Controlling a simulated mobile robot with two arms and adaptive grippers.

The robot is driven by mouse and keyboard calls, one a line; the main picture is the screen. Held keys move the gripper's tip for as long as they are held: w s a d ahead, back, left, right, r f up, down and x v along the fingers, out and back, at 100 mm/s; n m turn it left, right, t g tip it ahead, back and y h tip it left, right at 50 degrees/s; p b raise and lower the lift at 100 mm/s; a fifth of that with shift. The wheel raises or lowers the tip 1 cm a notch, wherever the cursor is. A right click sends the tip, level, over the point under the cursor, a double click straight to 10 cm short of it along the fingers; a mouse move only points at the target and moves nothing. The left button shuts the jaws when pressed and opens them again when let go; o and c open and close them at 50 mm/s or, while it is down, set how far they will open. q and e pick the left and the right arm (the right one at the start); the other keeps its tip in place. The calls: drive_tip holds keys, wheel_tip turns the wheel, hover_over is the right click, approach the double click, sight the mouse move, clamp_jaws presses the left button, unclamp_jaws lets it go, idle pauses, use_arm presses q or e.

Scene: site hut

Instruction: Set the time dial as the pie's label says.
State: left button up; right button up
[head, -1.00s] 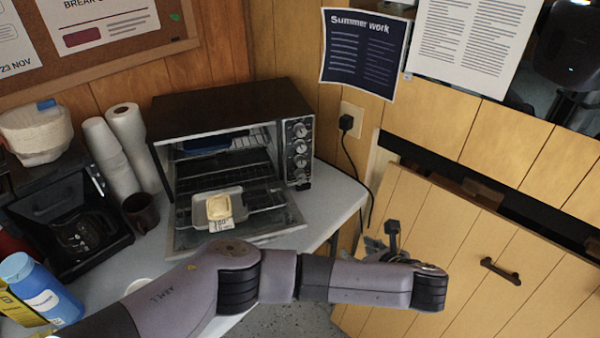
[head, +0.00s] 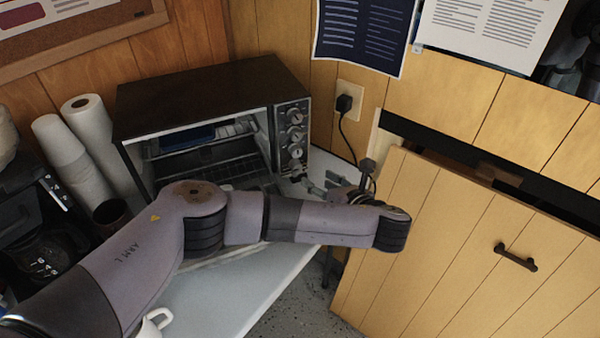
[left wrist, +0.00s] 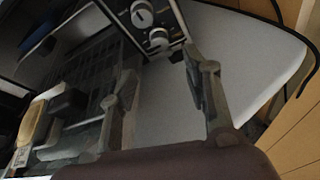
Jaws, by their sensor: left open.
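The toaster oven (head: 190,100) stands on the counter with its front open. Its control panel carries a column of round dials (head: 295,135) on the right side; which one is the time dial cannot be read. Two dials also show at the top of the left wrist view (left wrist: 142,16). The pie (left wrist: 32,122) with its pale label (left wrist: 20,157) is at the left of the left wrist view; the label's text is unreadable, and my arm hides the pie in the head view. My left gripper (head: 320,184) is open and empty, below and in front of the panel, its fingers (left wrist: 152,82) apart from the dials.
Paper cups (head: 75,160), a paper roll (head: 100,135), a dark mug (head: 112,214) and a coffee maker (head: 45,235) stand left of the oven. A white cup (head: 153,322) is near the counter's front. A plugged cord (head: 346,125) hangs right of the oven. The counter's right corner is clear.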

sight(298, 168)
use_arm(q)
drive_tip(key=x, duration=0.6)
drive_tip(key=shift+s, duration=0.1)
drive_tip(key=x, duration=0.3)
drive_tip(key=shift+w+a+f, duration=0.1)
drive_tip(key=shift+w+a, duration=0.1)
drive_tip(key=shift+w, duration=0.1)
drive_tip(key=shift+w+a+f, duration=0.1)
drive_tip(key=shift+w+a, duration=0.1)
drive_tip(key=shift+w, duration=0.1)
use_arm(e)
drive_tip(key=shift+w+a+f, duration=0.2)
drive_tip(key=shift+w+a, duration=0.3)
drive_tip(key=shift+w, duration=0.35)
use_arm(q)
drive_tip(key=shift+c, duration=0.6)
clamp_jaws()
use_arm(e)
drive_tip(key=shift+w, duration=0.1)
